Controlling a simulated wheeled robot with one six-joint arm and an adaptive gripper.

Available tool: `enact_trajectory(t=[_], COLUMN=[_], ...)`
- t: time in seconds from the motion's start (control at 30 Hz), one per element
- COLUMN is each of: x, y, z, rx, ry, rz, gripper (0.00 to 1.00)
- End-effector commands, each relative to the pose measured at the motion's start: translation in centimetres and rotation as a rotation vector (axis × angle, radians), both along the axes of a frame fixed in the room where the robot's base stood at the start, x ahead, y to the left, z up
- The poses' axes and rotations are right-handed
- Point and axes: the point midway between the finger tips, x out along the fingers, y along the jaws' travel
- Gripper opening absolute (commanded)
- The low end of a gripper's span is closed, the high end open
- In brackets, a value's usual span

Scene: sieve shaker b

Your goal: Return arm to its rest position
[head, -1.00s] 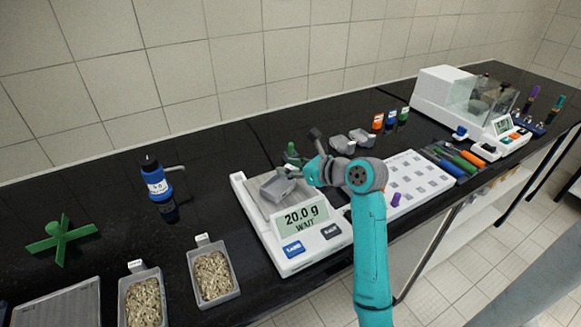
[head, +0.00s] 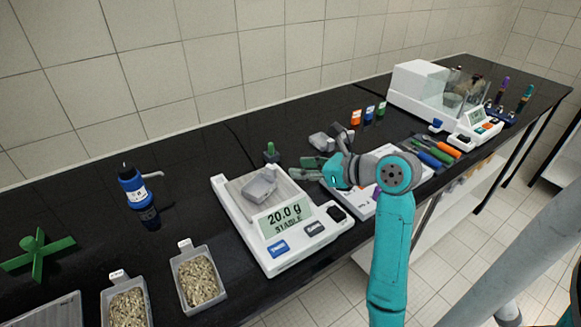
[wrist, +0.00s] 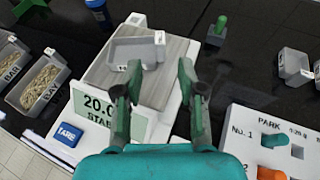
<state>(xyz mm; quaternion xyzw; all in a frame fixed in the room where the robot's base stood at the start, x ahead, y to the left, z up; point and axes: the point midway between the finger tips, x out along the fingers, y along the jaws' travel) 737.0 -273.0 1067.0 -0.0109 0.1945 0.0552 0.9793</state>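My teal arm reaches over the bench, with my gripper (head: 308,168) just right of the white balance (head: 236,222). In the wrist view my gripper (wrist: 151,85) has its two green fingers spread apart with nothing between them. A small grey tray (head: 259,186) sits on the balance pan, apart from the fingers; it also shows in the wrist view (wrist: 135,52). The balance display (head: 288,217) reads 20.0 g, STABLE.
A white peg board (head: 352,203) lies partly under my arm. A second white balance with a clear shield (head: 420,88) stands back right.

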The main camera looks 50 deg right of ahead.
Motion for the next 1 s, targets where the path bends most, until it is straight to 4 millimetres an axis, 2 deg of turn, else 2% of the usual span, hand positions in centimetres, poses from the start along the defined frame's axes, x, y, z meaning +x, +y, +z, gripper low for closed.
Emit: enact_trajectory(t=[0.2,0.77,0.87,1.0], x=[-0.9,-0.9,-0.6,0.8], y=[-0.1,-0.1,-0.2,-0.8], z=[0.4,0.3,0.2,-0.3], rx=[0.0,-0.001,-0.025,-0.159], ry=[0.0,-0.001,-0.019,-0.105], rz=[0.0,0.0,-0.004,-0.028], gripper=[0.4,0.4,0.4,0.4])
